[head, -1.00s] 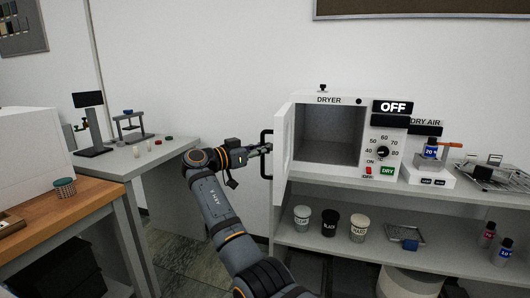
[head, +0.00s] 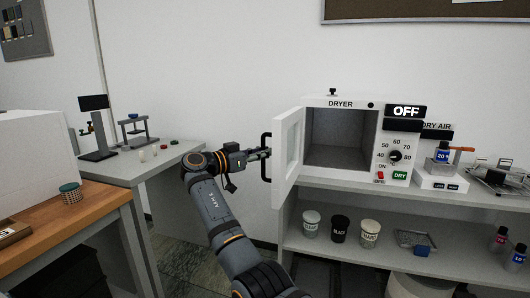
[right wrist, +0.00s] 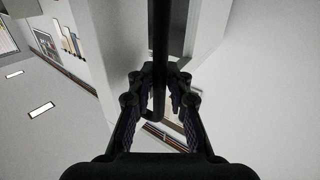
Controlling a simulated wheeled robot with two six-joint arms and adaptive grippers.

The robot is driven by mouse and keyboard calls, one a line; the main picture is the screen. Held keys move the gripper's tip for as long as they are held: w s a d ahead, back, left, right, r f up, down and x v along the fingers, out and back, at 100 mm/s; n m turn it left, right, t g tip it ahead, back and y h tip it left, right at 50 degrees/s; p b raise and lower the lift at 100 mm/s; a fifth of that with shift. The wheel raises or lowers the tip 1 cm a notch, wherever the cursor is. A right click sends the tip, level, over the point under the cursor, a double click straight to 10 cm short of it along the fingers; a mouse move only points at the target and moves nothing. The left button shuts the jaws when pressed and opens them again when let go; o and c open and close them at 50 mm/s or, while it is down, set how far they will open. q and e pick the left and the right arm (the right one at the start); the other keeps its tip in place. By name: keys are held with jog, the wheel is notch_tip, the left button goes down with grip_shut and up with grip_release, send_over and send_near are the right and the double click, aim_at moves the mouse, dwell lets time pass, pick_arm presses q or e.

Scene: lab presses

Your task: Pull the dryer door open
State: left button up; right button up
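The dryer (head: 342,104) is a white box on a bench at the right, with an OFF display. Its door (head: 288,148) stands open on the left side, swung out past the front, and the empty grey chamber (head: 340,135) shows. A black bar handle (head: 265,157) is on the door's outer face. My right gripper (head: 264,153) is at this handle. In the right wrist view the handle bar (right wrist: 159,40) runs upright between the gripper's fingers (right wrist: 159,88), which close in on both its sides. My left gripper is out of view.
Labelled cups (head: 340,229) stand on the shelf below the dryer. A dry air unit (head: 438,180) and a wire rack (head: 492,182) are right of it. A grey table (head: 160,165) with a small press stands left. Floor between the tables is free.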

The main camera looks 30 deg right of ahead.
jog(key=shift+o, duration=1.2)
jog(key=shift+a+r, duration=0.15)
jog(key=shift+d+r, duration=0.1)
jog(key=shift+d, duration=0.1)
jog(key=shift+a, duration=0.1)
jog(key=a, duration=0.8)
jog(key=s+a, duration=0.1)
jog(key=a, duration=0.2)
jog(key=shift+a, duration=0.4)
